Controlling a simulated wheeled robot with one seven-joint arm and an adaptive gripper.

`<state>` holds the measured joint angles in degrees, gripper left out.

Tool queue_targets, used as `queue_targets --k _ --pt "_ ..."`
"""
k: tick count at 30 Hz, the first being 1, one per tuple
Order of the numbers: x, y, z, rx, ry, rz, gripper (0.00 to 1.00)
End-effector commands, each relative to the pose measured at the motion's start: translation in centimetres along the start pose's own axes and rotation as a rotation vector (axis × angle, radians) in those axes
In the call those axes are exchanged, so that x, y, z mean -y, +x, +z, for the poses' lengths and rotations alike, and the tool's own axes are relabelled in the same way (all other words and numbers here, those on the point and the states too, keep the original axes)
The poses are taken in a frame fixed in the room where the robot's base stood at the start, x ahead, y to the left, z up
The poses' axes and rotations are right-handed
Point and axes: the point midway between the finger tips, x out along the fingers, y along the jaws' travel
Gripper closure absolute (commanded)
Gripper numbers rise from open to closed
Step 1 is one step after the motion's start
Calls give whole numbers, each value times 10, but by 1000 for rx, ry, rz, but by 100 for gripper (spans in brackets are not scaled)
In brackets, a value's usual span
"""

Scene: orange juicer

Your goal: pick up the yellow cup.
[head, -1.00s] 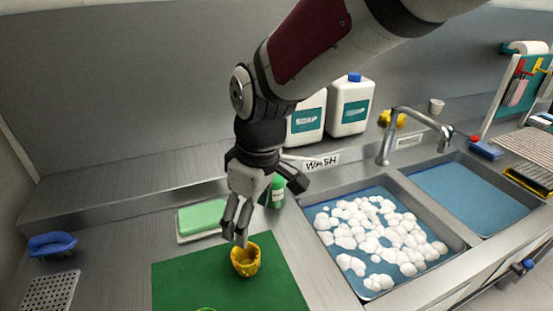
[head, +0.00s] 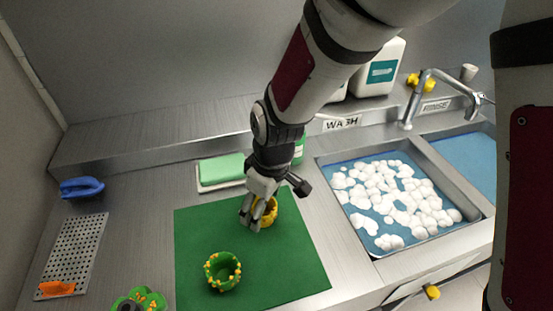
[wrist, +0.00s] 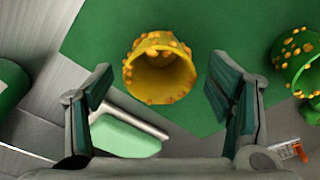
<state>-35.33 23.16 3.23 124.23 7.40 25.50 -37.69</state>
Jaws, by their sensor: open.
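The yellow cup (head: 270,210) stands on the green mat (head: 300,268), partly hidden behind my fingers in the head view. In the wrist view the yellow cup (wrist: 160,82), with orange bumps around its rim, shows its open mouth to the camera. My gripper (head: 253,217) is open and empty, low over the mat at the cup. In the wrist view my gripper (wrist: 160,72) has one finger on each side, with the cup centred between and just beyond the tips. I cannot tell whether a finger touches it.
A green cup with orange dots (head: 222,271) stands nearby on the mat. A green sponge (head: 222,168) lies on a tray behind. A green bottle (head: 299,150) stands close behind my gripper. The sink with white foam (head: 390,205) is to the right.

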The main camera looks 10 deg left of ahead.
Motion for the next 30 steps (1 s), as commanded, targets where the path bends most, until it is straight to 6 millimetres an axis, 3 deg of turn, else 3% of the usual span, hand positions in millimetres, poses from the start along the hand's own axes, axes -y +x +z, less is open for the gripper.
queue_targets --k 4,11,18,30 --pt "0 13 0 1 1 0 26" --pt "-1 14 0 -1 1 1 26" --pt "-1 14 0 -1 1 1 78" --pt "-1 10 -1 -2 1 1 78"
